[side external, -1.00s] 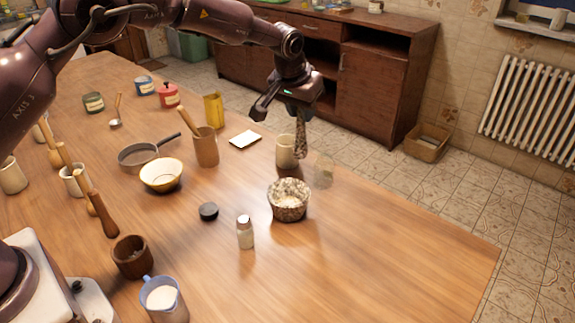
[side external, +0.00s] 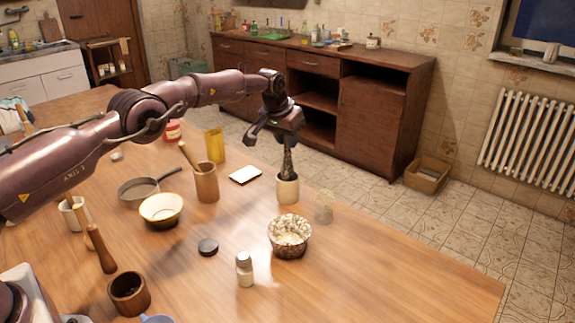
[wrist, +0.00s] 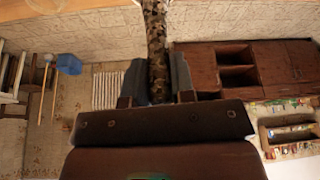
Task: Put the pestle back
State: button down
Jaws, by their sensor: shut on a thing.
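My gripper (side external: 288,132) is shut on the upper part of a dark speckled pestle (side external: 288,160) that hangs nearly upright. The pestle's lower end meets the mouth of a cream cup (side external: 287,192), and its tip is hidden there. I cannot tell how deep it reaches. The speckled stone mortar (side external: 289,246) stands in front of the cup, with pale contents inside. In the wrist view the pestle (wrist: 157,45) runs up from between the fingers of my gripper (wrist: 158,80).
A clear glass (side external: 324,207) stands right of the cup. A wooden holder (side external: 206,183), bowl (side external: 160,209) and yellow container (side external: 215,146) stand left. The table's right side is clear.

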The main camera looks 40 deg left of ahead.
aim_at(285, 148)
jog(key=shift+f, duration=2.7)
jog(key=c, duration=1)
grip_release()
jog(key=shift+f, duration=0.15)
jog(key=shift+o, duration=0.2)
jog(key=shift+s+r, duration=0.15)
jog(key=shift+r, duration=0.5)
jog(key=v, duration=1.1)
